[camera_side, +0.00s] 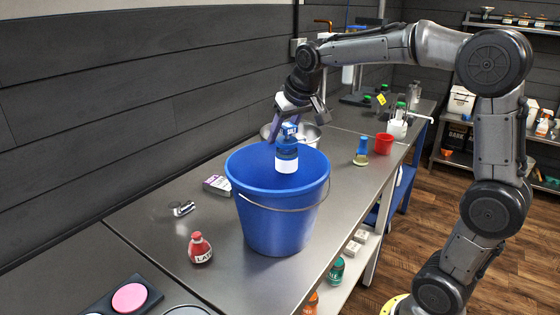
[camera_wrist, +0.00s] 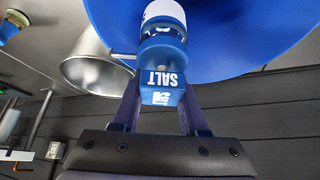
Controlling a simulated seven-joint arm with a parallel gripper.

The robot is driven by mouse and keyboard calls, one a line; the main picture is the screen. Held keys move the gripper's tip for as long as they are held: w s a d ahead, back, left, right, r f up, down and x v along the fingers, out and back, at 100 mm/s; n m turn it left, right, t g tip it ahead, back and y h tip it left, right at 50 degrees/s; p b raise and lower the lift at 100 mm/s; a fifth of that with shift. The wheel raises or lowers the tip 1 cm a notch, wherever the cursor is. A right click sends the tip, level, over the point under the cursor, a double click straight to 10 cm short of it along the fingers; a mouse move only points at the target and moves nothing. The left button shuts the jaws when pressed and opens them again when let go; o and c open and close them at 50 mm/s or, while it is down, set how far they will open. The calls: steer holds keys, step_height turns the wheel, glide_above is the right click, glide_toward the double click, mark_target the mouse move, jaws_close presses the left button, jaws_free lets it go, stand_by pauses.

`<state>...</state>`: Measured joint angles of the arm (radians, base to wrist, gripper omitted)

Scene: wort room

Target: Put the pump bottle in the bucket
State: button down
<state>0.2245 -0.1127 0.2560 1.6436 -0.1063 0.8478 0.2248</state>
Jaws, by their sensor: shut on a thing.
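The pump bottle (camera_side: 286,162) is blue with a white band and a blue head; in the wrist view (camera_wrist: 162,48) the head reads "SALT". My gripper (camera_side: 290,122) is shut on the head, and its two fingers also show in the wrist view (camera_wrist: 160,112) on either side of it. The bottle hangs roughly upright over the open mouth of the blue bucket (camera_side: 275,222). The bucket stands on the steel counter, its wire handle down at the front. Its inside floor is hidden, and I cannot tell whether the bottle's base is below the rim.
A metal bowl (camera_side: 308,134) stands behind the bucket. A dark wall runs along the counter's back.

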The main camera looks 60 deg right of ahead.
mark_target(281, 164)
steer(key=shift+f, duration=3.6)
steer(key=shift+f, duration=0.6)
steer(key=c, duration=0.7)
jaws_free()
steer(key=shift+f, duration=0.1)
